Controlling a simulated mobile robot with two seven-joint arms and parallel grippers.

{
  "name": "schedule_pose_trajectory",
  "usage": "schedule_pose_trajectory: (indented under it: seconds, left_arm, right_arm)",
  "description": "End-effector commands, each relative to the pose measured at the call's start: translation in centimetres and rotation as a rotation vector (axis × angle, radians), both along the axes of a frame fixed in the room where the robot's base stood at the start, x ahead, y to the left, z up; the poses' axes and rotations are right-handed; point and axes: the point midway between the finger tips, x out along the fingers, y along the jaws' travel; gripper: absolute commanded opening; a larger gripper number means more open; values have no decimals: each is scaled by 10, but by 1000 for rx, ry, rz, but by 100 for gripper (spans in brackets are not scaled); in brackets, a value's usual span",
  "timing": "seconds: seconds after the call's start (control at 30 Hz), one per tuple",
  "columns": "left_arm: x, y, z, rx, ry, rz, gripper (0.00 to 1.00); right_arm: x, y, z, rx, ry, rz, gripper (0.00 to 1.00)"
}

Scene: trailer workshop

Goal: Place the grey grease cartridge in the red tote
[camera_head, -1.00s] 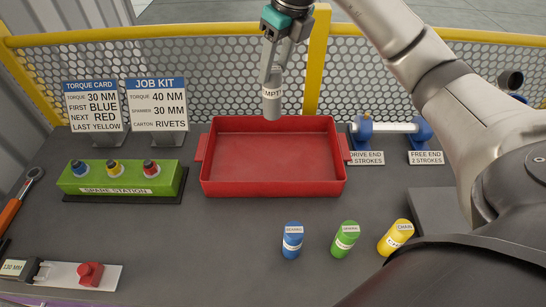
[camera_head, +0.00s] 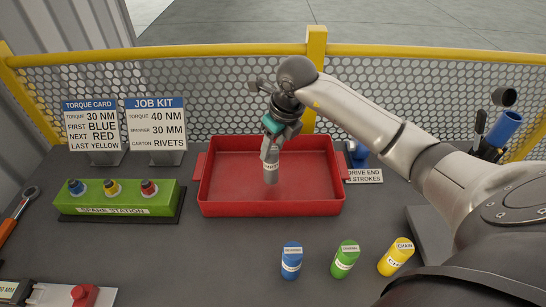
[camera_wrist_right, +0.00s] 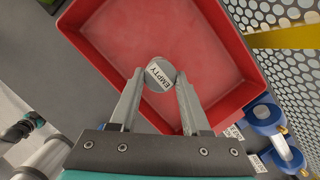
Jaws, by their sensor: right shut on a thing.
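The grey grease cartridge (camera_head: 271,172) has a white label and hangs upright in my right gripper (camera_head: 269,154). The right gripper is shut on it, over the inside of the red tote (camera_head: 272,210). In the right wrist view the cartridge (camera_wrist_right: 160,74), its label reading EMPTY, sits between the fingers of the gripper (camera_wrist_right: 160,85), with the floor of the red tote (camera_wrist_right: 225,75) beyond it. I cannot tell whether the cartridge touches the tote floor. The tote looks otherwise empty. My left gripper is not in view.
A green spare station (camera_head: 118,201) is at left, below the torque card (camera_head: 91,126) and job kit sign (camera_head: 156,125). A yellow-railed mesh guard (camera_head: 220,51) runs behind.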

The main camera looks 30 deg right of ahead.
Motion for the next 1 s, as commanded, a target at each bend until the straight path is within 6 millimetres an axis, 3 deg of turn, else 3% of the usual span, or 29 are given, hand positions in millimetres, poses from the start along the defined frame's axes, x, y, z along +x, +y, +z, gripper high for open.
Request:
schedule_pose_trajectory:
  seconds: [0.23, 0.63, 0.67, 0.9, 1.0]
  left_arm:
    - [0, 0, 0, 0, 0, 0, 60]
    - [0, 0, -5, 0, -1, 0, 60]
    - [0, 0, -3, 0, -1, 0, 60]
    - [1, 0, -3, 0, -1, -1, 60]
    - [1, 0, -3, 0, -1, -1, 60]
  right_arm:
    - [-1, 0, -36, 1, 3, 1, 0]
    - [0, 0, -42, 0, 1, 1, 0]
    - [0, 0, -41, 0, 1, 1, 50]
    - [-1, 0, -41, 1, 1, 0, 77]
    - [-1, 0, -41, 1, 1, 0, 77]
